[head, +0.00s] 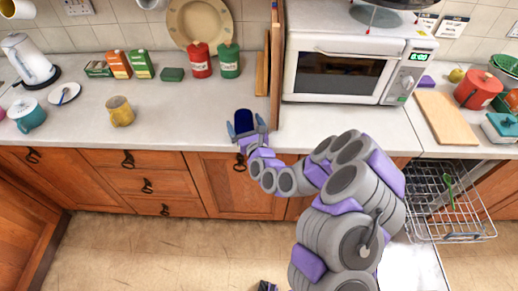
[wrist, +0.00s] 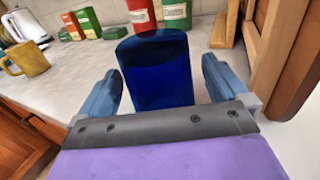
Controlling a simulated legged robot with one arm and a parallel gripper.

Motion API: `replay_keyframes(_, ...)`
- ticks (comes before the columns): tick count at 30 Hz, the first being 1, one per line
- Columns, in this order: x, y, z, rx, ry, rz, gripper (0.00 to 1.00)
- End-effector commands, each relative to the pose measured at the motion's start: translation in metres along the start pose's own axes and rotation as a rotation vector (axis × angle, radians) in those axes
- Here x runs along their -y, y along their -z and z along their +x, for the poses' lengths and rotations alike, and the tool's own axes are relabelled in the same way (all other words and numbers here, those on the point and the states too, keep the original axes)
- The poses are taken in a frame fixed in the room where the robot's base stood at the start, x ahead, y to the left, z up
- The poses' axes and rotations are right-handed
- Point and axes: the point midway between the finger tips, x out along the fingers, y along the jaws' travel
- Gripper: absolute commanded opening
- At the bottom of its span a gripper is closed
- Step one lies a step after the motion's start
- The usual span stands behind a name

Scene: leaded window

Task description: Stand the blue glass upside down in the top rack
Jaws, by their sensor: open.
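The blue glass (head: 243,117) stands on the counter near its front edge, left of the wooden panel. It is dark, see-through blue and also fills the middle of the wrist view (wrist: 157,75). My gripper (head: 246,127) is open at the glass, one finger on each side of it; the wrist view shows the spread fingers (wrist: 162,80) with a visible gap on the right. The glass's lower part is hidden behind the gripper palm in the wrist view. The wire rack (head: 455,218) is pulled out below the counter at the right, with a green utensil (head: 448,187) in it.
Red (head: 200,61) and green (head: 229,60) canisters are behind the glass. A wooden panel (head: 276,70) and microwave (head: 350,70) are to the right. Much of the rack is bare.

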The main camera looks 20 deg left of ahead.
Motion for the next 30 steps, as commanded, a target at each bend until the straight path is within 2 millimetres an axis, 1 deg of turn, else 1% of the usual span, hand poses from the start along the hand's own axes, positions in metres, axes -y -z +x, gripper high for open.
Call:
replay_keyframes(3, 0.004, -0.001, -0.018, -0.004, 0.002, 0.007, 1.00)
replay_keyframes(15, 0.002, -0.002, -0.068, -0.005, 0.005, 0.003, 1.00)
replay_keyframes(24, 0.004, -0.003, -0.098, -0.004, 0.004, 0.004, 1.00)
replay_keyframes(30, 0.005, -0.003, -0.113, -0.005, 0.003, 0.003, 1.00)
